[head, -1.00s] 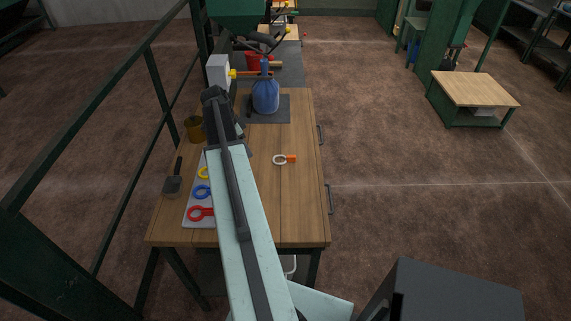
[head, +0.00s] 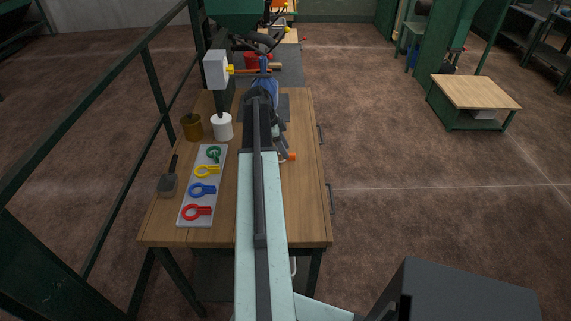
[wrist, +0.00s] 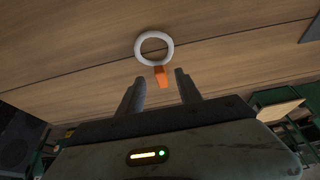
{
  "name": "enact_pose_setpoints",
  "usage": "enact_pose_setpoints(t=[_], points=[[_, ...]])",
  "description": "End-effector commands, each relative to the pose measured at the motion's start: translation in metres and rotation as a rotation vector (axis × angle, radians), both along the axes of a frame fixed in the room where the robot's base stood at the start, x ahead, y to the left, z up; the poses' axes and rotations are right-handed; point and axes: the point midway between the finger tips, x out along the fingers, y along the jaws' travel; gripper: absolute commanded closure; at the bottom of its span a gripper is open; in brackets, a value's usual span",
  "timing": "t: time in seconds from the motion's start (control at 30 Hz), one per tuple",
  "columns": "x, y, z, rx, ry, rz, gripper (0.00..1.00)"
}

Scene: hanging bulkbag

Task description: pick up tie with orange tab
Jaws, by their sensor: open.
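The tie is a white ring (wrist: 154,48) with an orange tab (wrist: 161,76), lying on the wooden bench top. In the wrist view the tab points toward my gripper (wrist: 160,88), whose two fingers are apart and empty, one to each side of the tab's end. Whether the fingers are at the tab's height I cannot tell. In the head view my arm covers most of the ring, and the orange tab (head: 292,156) shows just right of the arm.
A grey board (head: 188,216) with green, yellow, blue and red ring-shaped pieces lies left of my arm. A white cup (head: 222,127), a brown pot (head: 191,128) and a scraper (head: 169,183) stand or lie nearby. The bench's right side is clear.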

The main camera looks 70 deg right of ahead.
Motion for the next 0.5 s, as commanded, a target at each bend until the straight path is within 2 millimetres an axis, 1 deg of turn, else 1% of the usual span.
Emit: enact_pose_setpoints(t=[0.03, 0.1, 0.33, 0.37, 0.4, 0.5], points=[[-0.0033, -0.0012, -0.018, 0.0, 0.0, -0.001, 0.58], [-0.0064, -0.0025, -0.0245, 0.0, 0.0, -0.001, 0.58], [-0.0078, -0.0031, -0.0212, 0.0, 0.0, 0.0, 0.58], [-0.0077, -0.0031, -0.0211, 0.0, 0.0, 0.0, 0.64], [-0.0077, -0.0031, -0.021, 0.0, 0.0, 0.0, 0.75], [-0.0076, -0.003, -0.0211, 0.0, 0.0, 0.0, 1.0]])
